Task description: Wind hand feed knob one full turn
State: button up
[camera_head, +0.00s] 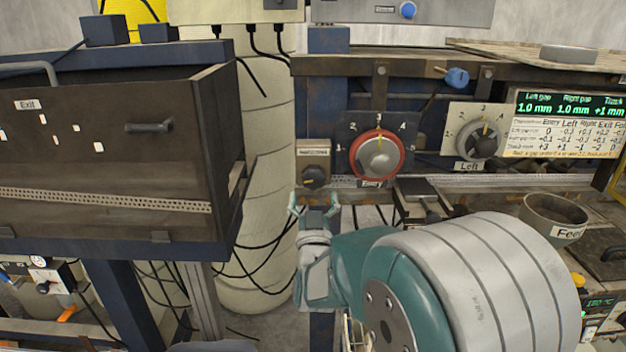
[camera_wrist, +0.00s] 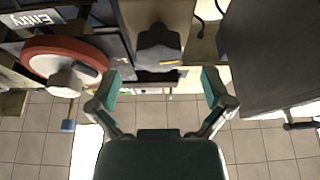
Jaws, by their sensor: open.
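A small grey-brown box (camera_head: 313,152) with a label too small to read carries a dark knob (camera_head: 314,177), which I take for the hand feed knob. In the wrist view the dark knob (camera_wrist: 158,50) has a yellow mark and shows at top centre, ahead of the space between my fingers. My gripper (camera_head: 314,203) is open just below the knob in the head view. Its two fingers are spread wide and empty in the wrist view (camera_wrist: 160,80). I see no contact with the knob.
The red-ringed Entry dial (camera_head: 378,156) is close to the right of the knob, and shows at left in the wrist view (camera_wrist: 65,65). The Left dial (camera_head: 482,142) is farther right. A dark Exit cabinet (camera_head: 110,165) stands left. A Feed cup (camera_head: 554,217) is at right.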

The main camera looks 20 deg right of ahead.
aim_at(313, 184)
jog(key=shift+x, duration=2.25)
jog(key=c, duration=1.1)
